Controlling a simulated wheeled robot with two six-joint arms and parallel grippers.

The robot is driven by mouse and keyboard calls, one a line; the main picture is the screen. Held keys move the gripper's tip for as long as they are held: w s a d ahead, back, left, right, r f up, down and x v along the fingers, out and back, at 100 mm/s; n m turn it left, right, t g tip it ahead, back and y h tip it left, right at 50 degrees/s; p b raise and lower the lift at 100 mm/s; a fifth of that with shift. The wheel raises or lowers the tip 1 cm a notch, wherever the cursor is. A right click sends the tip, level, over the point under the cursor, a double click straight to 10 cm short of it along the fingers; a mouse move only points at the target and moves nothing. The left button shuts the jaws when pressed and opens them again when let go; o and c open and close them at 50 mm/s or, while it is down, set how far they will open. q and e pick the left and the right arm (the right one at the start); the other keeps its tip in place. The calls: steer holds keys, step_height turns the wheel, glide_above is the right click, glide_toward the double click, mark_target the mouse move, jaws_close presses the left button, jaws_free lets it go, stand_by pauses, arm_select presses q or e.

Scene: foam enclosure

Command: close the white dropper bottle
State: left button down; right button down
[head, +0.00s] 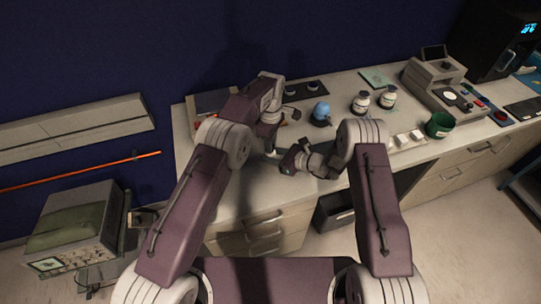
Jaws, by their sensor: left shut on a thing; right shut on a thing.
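My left gripper (270,143) points down over the front left of the counter. It is shut on a small pale thing, which looks like the white dropper bottle but is mostly hidden by the fingers. My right gripper (287,160) reaches in from the right, just right of and nearer than the left one. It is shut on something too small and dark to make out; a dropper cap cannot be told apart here. The two grippers are close together above the counter (240,176). Whether their held things touch cannot be seen.
Behind stand a blue round object (321,112), two white jars with dark bands (361,102) (388,97), and a dark plate with knobs (305,91). A green cup (439,125) and a grey instrument (437,80) are at right. The counter's front left is mostly clear.

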arm_select(q)
steer(key=m, duration=0.3)
steer(key=shift+m, duration=0.4)
steer(key=m, duration=1.2)
steer(key=shift+m, duration=0.3)
steer(key=m, duration=0.6)
steer(key=c, duration=1.3)
jaws_free()
step_height(320, 180, up, 8)
steer(key=shift+f, duration=0.25)
